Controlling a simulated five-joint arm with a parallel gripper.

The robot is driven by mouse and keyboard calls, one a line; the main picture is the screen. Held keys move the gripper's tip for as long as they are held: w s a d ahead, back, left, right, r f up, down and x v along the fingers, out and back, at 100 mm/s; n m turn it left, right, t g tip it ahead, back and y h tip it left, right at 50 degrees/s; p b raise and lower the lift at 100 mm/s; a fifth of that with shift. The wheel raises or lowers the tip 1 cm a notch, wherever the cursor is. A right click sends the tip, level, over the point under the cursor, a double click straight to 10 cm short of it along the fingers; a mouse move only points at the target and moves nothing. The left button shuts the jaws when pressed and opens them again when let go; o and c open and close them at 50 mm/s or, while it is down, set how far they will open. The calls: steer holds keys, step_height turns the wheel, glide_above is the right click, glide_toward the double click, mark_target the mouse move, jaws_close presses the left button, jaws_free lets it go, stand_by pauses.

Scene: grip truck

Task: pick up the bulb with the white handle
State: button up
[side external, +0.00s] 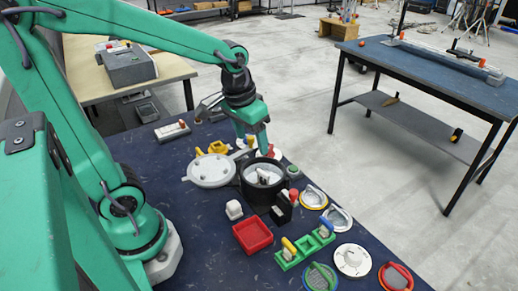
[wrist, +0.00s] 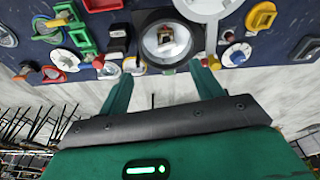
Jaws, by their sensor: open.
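My gripper (side external: 251,146) hangs over the far edge of a round black pot (side external: 254,192). Its two green fingers are apart with nothing between them in the wrist view (wrist: 161,68). A small white-and-grey item (side external: 264,177) lies inside the pot; in the wrist view it shows pale with a dark part (wrist: 167,38). I cannot tell if it is the bulb with the white handle. The gripper touches none of these.
A round white lid (side external: 211,171) lies left of the pot. A red tray (side external: 252,235), a white block (side external: 234,209) and a black block (side external: 282,209) stand nearer. Several round pieces, including a white dial (side external: 352,259), line the right edge of the blue table.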

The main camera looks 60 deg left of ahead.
mark_target(263, 172)
steer(key=w+f, duration=0.1)
steer(key=f, duration=0.1)
steer(key=w+a+f+g, duration=0.1)
steer(key=w+f, duration=0.1)
steer(key=f, duration=0.1)
steer(key=w+f+n+g, duration=0.1)
steer(key=f, duration=0.2)
steer(key=shift+w+a+f, duration=0.1)
steer(key=shift+w+a, duration=0.15)
steer(key=shift+w, duration=0.05)
steer(key=shift+f, duration=0.1)
steer(key=shift+f, duration=3.75)
steer(key=c, duration=1.1)
steer(key=shift+r, duration=0.15)
